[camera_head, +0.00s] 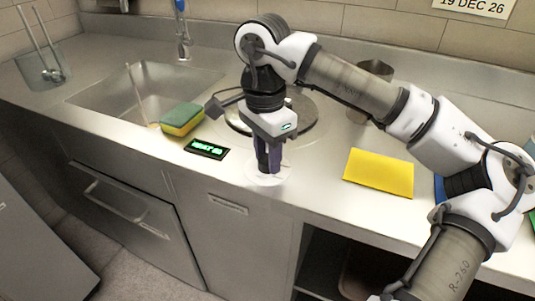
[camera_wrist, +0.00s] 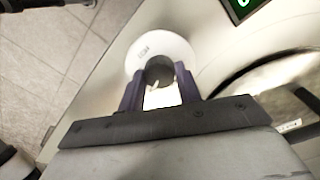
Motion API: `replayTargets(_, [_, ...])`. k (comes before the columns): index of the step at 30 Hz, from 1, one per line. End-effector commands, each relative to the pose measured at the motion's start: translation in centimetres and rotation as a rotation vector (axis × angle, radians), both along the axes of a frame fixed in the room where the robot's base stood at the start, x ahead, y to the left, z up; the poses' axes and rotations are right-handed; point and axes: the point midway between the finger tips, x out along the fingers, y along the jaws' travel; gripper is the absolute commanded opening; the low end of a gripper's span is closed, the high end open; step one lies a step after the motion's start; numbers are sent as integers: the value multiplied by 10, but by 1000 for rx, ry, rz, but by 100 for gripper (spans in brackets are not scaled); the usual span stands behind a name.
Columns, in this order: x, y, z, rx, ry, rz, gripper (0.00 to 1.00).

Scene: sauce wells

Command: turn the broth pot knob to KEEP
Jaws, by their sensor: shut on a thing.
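The broth pot knob (camera_wrist: 159,70) is a dark grey round knob with a small pale mark. It sits on a white dial plate (camera_wrist: 172,45) with small lettering too blurred to read. My gripper (camera_head: 268,169) points down over the dial at the counter's front edge, and its two purple fingers are shut on the knob, one on each side. The fingers hide the knob in the head view. A small black display (camera_head: 207,149) with green lettering, hard to read, lies left of the knob. The broth pot's round lid (camera_head: 302,118) is set in the counter behind my gripper.
A green and yellow sponge (camera_head: 181,119) lies by the sink (camera_head: 110,92), left of the display. A yellow cloth (camera_head: 379,173) lies to the right. A metal container (camera_head: 358,106) stands behind my arm. A glass with utensils (camera_head: 42,68) stands far left.

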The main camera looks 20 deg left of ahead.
Motion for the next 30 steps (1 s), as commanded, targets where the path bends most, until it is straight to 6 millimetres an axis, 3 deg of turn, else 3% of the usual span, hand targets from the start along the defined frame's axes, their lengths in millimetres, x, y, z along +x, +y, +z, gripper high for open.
replayTargets(23, [0,0,1,1,-1,101,11])
replayTargets(24, [0,0,1,1,-1,101,37])
replayTargets(28, [0,0,0,1,-1,101,54])
replayTargets(30, [0,0,0,1,-1,101,55])
